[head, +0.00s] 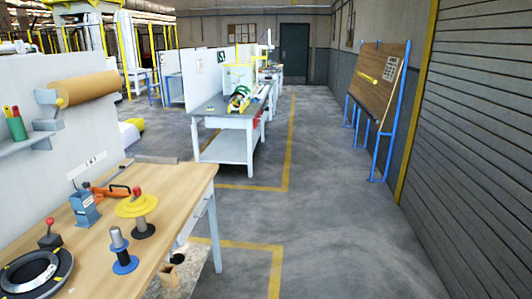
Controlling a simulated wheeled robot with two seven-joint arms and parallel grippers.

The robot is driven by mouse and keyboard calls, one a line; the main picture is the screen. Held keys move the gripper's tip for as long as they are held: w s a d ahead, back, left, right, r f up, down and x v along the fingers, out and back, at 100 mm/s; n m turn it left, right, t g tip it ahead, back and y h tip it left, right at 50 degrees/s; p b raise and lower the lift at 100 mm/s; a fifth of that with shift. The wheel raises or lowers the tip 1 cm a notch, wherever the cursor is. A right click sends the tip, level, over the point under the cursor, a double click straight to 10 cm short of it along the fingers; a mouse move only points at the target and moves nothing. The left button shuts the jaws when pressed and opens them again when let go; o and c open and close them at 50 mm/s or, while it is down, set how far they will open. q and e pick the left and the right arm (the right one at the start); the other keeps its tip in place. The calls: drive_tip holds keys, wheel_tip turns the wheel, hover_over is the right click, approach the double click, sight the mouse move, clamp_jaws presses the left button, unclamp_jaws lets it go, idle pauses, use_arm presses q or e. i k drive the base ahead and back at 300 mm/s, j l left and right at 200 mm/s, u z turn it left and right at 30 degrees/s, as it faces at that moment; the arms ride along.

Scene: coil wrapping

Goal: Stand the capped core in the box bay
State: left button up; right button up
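I cannot tell for sure which of these is the capped core. Neither of my grippers is in view.
A brown roll (85,88) hangs behind. A second workbench (229,140) stands farther back. The floor (340,220) to the right is clear.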

sight(147, 175)
drive_tip(key=i, duration=1.7)
drive_tip(key=i+u, duration=0.35)
drive_tip(key=i, duration=0.15)
drive_tip(key=i+l+u, duration=0.1)
drive_tip(key=i+u, duration=0.25)
drive_tip(key=i, duration=0.15)
drive_tip(key=i+l+u, duration=0.35)
drive_tip(key=i, duration=0.15)
drive_tip(key=i+u, duration=0.75)
